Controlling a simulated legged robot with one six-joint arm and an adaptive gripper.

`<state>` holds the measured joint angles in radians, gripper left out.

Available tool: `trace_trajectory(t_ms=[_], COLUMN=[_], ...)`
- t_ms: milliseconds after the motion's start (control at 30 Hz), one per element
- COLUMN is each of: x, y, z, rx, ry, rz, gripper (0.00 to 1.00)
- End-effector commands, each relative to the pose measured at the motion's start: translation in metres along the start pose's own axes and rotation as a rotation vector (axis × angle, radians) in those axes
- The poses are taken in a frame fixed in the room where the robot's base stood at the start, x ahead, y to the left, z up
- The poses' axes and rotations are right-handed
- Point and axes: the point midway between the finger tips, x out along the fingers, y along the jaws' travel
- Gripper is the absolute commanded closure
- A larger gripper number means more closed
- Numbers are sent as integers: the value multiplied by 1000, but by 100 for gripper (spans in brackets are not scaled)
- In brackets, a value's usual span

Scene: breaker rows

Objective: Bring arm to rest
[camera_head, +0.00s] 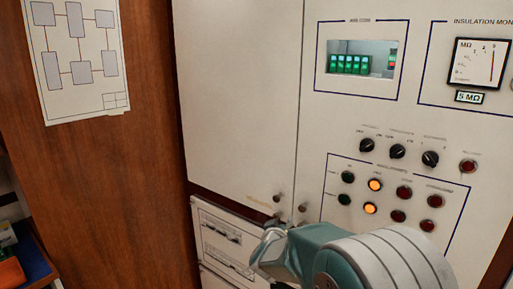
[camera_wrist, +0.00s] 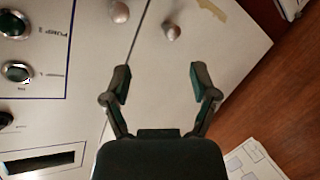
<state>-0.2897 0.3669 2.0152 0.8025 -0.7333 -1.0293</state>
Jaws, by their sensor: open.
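My gripper (camera_wrist: 161,82) is open and empty in the wrist view, its two dark fingers spread apart in front of the cream cabinet (camera_wrist: 234,45). Two small round knobs, one on each side of the cabinet's door seam, show beyond the fingers: the left knob (camera_wrist: 119,11) and the right knob (camera_wrist: 171,31). In the head view my teal and grey arm (camera_head: 335,258) reaches in from the lower right toward the lower part of the cabinet (camera_head: 240,100). The fingers cannot be made out clearly there.
A control panel with lit amber lamps (camera_head: 375,184), rotary switches (camera_head: 398,151) and an insulation meter (camera_head: 479,62) fills the right side. A brown wooden panel (camera_head: 130,170) with a pinned diagram sheet (camera_head: 80,50) stands left. A blue-edged shelf (camera_head: 35,262) is at lower left.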

Motion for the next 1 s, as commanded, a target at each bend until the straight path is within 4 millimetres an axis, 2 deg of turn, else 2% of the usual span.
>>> trace_trajectory(t_ms=[33, 200, 367, 467, 667, 900, 1000], x=[-11, -52, -99, -132, -201, -286, -315], y=[10, 26, 43, 53, 77, 108, 119], z=[-11, -28, -30, -24, 2, 56, 79], rx=[37, 133, 195, 222, 258, 293, 307], ry=[4, -28, -98, -162, -327, -577, -673], rz=[-48, -223, -358, -425, -503, -485, -447], gripper=[24, 24, 24, 24, 24, 24, 24])
